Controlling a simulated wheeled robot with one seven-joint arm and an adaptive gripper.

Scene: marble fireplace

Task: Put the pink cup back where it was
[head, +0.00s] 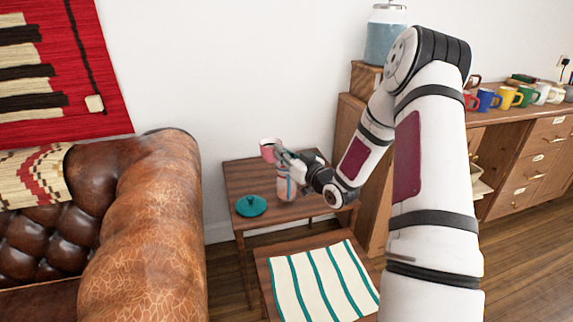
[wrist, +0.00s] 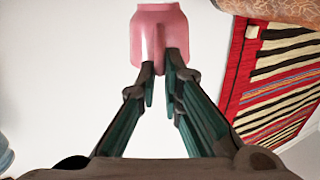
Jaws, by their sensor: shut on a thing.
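The pink cup (head: 268,148) is in my gripper above the small wooden side table, in the head view. In the wrist view the pink cup (wrist: 158,32) shows at the top, between and just beyond the fingertips. My gripper (head: 282,156) is shut on the cup; in the wrist view both fingers (wrist: 165,72) close on its near side, seemingly on the handle. The cup looks about upright in the head view and is against the white wall behind. My gripper hides part of the cup's lower side in the head view.
A lower table with a striped cloth (head: 318,282) stands in front. A leather sofa (head: 150,230) is left. Several coloured mugs (head: 487,100) line the sideboard (head: 525,150) at right.

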